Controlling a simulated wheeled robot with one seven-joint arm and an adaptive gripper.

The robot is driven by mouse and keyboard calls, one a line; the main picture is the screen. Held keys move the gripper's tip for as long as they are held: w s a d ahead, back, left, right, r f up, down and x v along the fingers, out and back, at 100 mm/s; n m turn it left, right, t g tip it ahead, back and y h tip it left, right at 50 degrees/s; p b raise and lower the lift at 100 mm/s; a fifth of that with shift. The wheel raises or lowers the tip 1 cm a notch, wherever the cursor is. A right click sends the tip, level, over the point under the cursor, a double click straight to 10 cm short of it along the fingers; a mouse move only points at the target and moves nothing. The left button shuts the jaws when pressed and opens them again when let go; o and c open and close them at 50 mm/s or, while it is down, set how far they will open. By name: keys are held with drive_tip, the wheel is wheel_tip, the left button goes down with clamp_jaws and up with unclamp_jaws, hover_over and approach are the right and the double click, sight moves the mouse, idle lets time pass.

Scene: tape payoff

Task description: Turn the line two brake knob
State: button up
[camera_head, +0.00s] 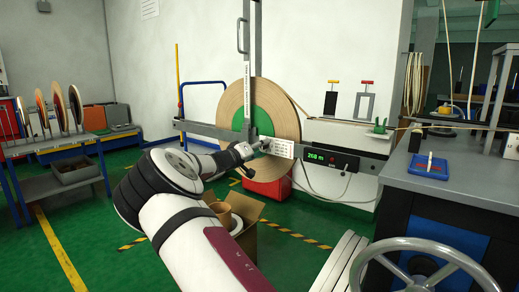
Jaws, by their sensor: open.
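My gripper (258,148) is at the end of my outstretched arm, in front of the lower middle of a large tan tape roll with a green centre (241,119). It is small and dark in the picture; its jaws are open. A white label plate (283,148) sits just to its right on the grey crossbar. I cannot make out a knob clearly at the gripper; my gripper and wrist cover part of that area. Whether the gripper touches anything there cannot be told.
A display reading 260 m (331,158) is right of the label plate. An open cardboard box (245,207) and a red box (268,188) stand below. A grey bench (455,178) is at the right, a handwheel (430,245) at the front right. A disc rack (60,150) stands left.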

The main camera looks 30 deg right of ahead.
drive_tip(key=v, duration=1.1)
drive_tip(key=shift+s+a, duration=0.2)
drive_tip(key=shift+a, duration=0.15)
drive_tip(key=s+d+f+m+g+y, duration=0.2)
drive_tip(key=s+g+y, duration=0.15)
drive_tip(key=s, duration=0.75)
drive_tip(key=s+d+f+m+g+y, duration=0.1)
drive_tip(key=s+d+f+g+y, duration=0.2)
drive_tip(key=s, duration=0.8)
drive_tip(key=s+a+r+n+y, duration=0.1)
drive_tip(key=s+a+n+y, duration=0.15)
drive_tip(key=s+a, duration=0.7)
drive_tip(key=s+a+n+y+p, duration=0.15)
drive_tip(key=s+a+y, duration=0.35)
drive_tip(key=s, duration=0.8)
drive_tip(key=s+a+r+n+y, duration=0.1)
drive_tip(key=s+a+n+y, duration=0.2)
drive_tip(key=s+a, duration=0.7)
wheel_tip(320, 180, up, 39)
drive_tip(key=s+t+p, duration=0.1)
drive_tip(key=t+p, duration=0.3)
drive_tip(key=p, duration=3.4)
drive_tip(key=shift+d+r+n, duration=0.25)
drive_tip(key=shift+d+n, duration=0.05)
drive_tip(key=shift+n, duration=0.1)
